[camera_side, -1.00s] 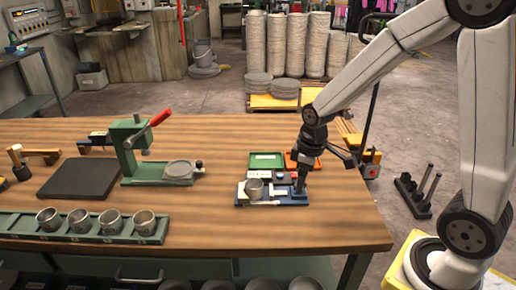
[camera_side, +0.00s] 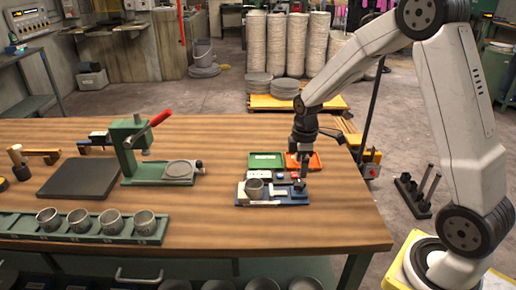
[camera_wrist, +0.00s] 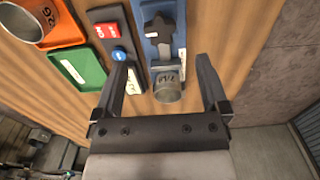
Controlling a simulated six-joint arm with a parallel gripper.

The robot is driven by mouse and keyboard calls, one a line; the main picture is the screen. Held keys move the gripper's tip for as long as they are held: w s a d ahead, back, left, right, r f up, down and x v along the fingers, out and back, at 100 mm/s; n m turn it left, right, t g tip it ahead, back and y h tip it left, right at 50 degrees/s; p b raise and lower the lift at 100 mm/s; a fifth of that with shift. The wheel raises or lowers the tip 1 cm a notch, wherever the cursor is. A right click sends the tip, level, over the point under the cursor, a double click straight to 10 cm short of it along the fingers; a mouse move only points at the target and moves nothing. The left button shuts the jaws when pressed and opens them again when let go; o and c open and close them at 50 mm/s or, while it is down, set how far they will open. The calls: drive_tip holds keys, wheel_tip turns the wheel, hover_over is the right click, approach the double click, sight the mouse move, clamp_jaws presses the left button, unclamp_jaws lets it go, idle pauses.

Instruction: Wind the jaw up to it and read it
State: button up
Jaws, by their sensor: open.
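The blue gauge base (camera_side: 270,203) sits on the bench near its right end, with a grey metal cup (camera_side: 254,187) standing at its left end. In the wrist view the blue base (camera_wrist: 178,12) runs upright in the picture, with a dark knob-like part (camera_wrist: 160,38) on it and the labelled grey cup (camera_wrist: 168,88) nearer the camera. My gripper (camera_side: 303,176) points down over the right end of the gauge. In the wrist view my gripper (camera_wrist: 162,66) is open, one finger on each side of the gauge. Contact is not clear, and I cannot read the jaw or scale.
A green tray (camera_wrist: 72,68) and an orange tray (camera_side: 315,163) lie behind the gauge. A small panel with red and blue buttons (camera_wrist: 113,43) lies beside it. Left stand a green press (camera_side: 130,165), a dark slab (camera_side: 78,178) and a green rack (camera_side: 90,238) with several cups.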

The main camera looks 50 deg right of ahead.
sight(299, 183)
drive_tip(key=shift+f, duration=3.3)
clamp_jaws()
